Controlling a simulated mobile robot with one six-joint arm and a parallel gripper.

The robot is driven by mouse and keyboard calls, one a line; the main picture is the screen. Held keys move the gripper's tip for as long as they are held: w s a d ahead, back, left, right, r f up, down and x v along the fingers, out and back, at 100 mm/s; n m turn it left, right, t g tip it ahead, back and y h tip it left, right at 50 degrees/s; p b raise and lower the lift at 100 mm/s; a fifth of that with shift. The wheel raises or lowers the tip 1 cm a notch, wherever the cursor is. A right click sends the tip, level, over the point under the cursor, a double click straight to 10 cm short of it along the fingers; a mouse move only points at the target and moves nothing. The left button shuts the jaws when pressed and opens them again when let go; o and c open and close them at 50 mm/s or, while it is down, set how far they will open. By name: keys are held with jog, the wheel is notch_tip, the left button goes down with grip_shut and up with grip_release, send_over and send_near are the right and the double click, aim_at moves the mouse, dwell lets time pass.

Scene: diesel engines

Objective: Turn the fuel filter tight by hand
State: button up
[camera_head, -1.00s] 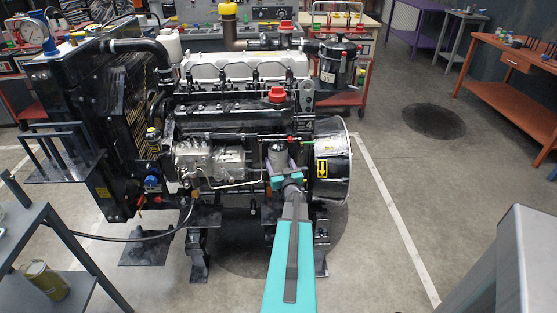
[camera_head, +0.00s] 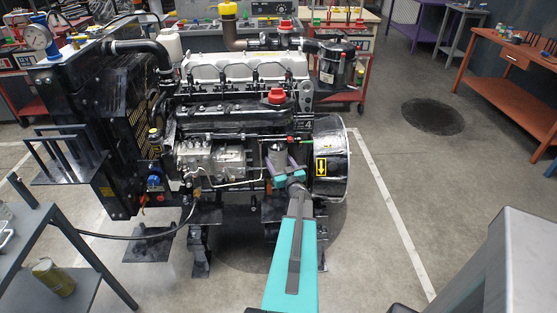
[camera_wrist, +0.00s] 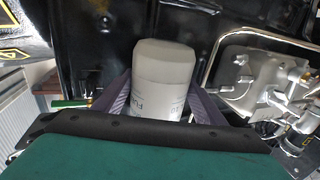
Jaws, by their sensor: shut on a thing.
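The fuel filter (camera_wrist: 165,82) is a pale grey-white canister with partly hidden lettering on its side, centred in the wrist view. In the head view the filter (camera_head: 276,156) sits low on the engine's near side, left of the black round housing. My gripper (camera_wrist: 160,98) has a purple-grey finger on each side of the filter and is shut on it. It also shows in the head view (camera_head: 280,165), reaching in from the front. The near end of the filter is hidden behind my gripper's dark edge. The filter's mounting joint cannot be made out.
The engine (camera_head: 245,110) fills the middle, with its radiator (camera_head: 115,125) at the left. A thin metal pipe (camera_wrist: 208,60) and a metal pump (camera_wrist: 265,75) are close beside the filter. A grey cart (camera_head: 45,215) with a can (camera_head: 52,277) stands front left. The floor at right is open.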

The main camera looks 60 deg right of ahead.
aim_at(280, 165)
jog(key=shift+d+r, duration=0.1)
jog(key=shift+r, duration=0.25)
jog(key=o, duration=1.7)
jog(key=shift+f, duration=0.2)
jog(key=shift+f, duration=0.1)
jog(key=shift+c, duration=0.3)
jog(key=shift+s+a, duration=0.1)
jog(key=shift+a, duration=0.1)
jog(key=shift+b+v, duration=0.3)
jog(key=shift+v, duration=2.15)
jog(key=shift+a+f+m+g+h+b, duration=0.15)
jog(key=shift+a+m+g+h+b, duration=0.25)
jog(key=shift+b, duration=1.3)
jog(key=h+b, duration=0.1)
jog(key=b, duration=0.2)
jog(key=shift+w+m+g, duration=0.3)
jog(key=shift+m+g, duration=0.1)
